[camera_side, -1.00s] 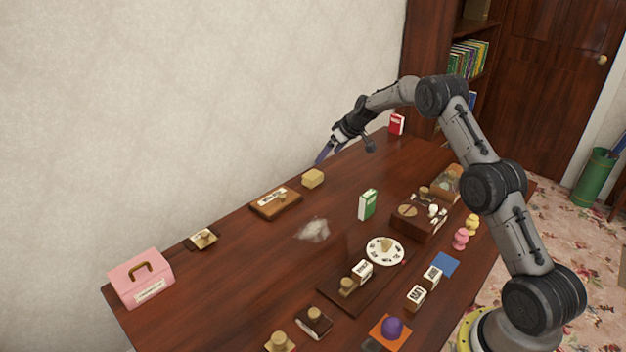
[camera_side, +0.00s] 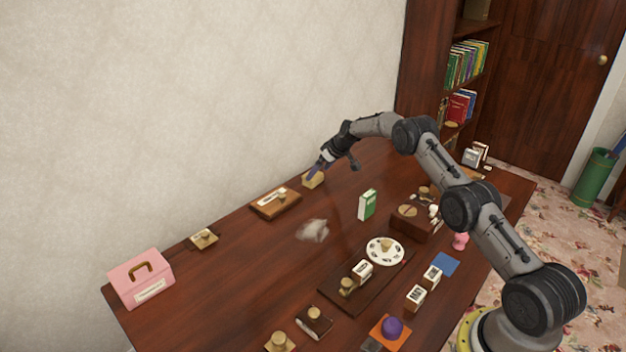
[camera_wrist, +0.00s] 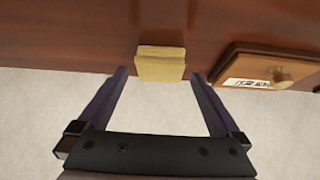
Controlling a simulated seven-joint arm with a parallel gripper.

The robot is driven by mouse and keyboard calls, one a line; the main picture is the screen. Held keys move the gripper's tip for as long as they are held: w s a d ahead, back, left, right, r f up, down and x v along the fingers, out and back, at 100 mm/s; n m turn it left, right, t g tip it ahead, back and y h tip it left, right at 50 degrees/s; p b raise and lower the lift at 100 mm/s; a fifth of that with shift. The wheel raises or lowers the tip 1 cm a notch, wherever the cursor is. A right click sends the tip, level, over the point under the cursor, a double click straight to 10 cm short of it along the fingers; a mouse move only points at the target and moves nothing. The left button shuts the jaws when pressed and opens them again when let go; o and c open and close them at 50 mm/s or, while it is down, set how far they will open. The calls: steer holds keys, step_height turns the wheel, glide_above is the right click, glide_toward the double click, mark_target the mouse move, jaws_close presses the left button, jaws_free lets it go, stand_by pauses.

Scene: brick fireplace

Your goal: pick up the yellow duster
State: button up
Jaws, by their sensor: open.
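The yellow duster (camera_side: 313,180) is a small pale-yellow block on the far edge of the dark wooden table, close to the wall. My gripper (camera_side: 334,166) is open and empty, above and beside it, with one purple finger overlapping the duster in the side view. In the wrist view the duster (camera_wrist: 160,66) appears between and slightly beyond the tips of the open fingers (camera_wrist: 160,74). Whether a finger touches it I cannot tell.
A wooden board with a knob (camera_side: 275,202) lies just left of the duster; it also shows in the wrist view (camera_wrist: 262,66). The wall (camera_side: 250,110) is close behind. A green box (camera_side: 367,204) and grey fluff (camera_side: 313,230) are nearer the front.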

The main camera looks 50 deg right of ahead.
steer(key=shift+x, duration=2.05)
steer(key=shift+w, duration=0.1)
steer(key=shift+c, duration=0.2)
steer(key=c, duration=1)
steer(key=shift+r, duration=0.2)
steer(key=shift+r, duration=0.6)
steer(key=v, duration=0.2)
steer(key=a+v, duration=0.1)
steer(key=v, duration=0.5)
steer(key=shift+a+r, duration=0.3)
steer(key=s+a+r, duration=0.3)
steer(key=s+r, duration=0.1)
steer(key=s, duration=0.4)
steer(key=shift+s, duration=0.4)
steer(key=shift+a+r, duration=0.1)
